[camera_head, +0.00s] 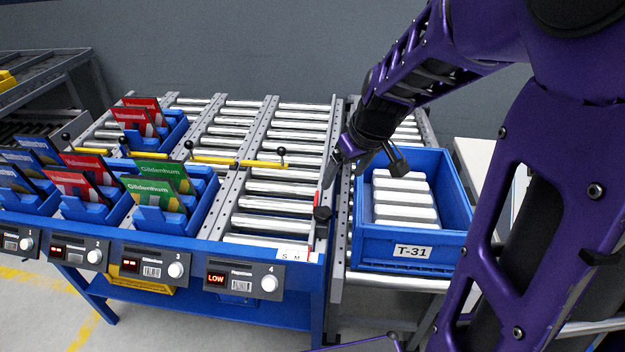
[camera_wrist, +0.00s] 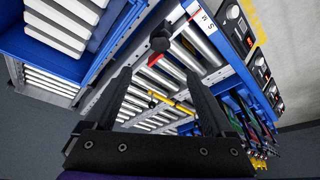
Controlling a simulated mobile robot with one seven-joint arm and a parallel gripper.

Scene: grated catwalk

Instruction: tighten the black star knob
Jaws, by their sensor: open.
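The black star knob (camera_head: 322,213) sits beside a red strip (camera_head: 317,235) on the rail at the right side of the roller lanes. In the wrist view the knob (camera_wrist: 160,42) shows in the upper middle, beyond and roughly between my fingertips. My gripper (camera_head: 348,160) is open and empty, above the rail and farther back than the knob in the head view. Its two fingers (camera_wrist: 157,76) stand wide apart in the wrist view and do not touch the knob.
A blue tote (camera_head: 458,215) marked T-31 holds white packages just right of the rail. Blue bins with red, green and blue cards (camera_head: 155,190) stand on the left lanes. A yellow bar (camera_head: 215,161) with black ball knobs crosses the rollers. The right lane's rollers (camera_head: 275,190) are bare.

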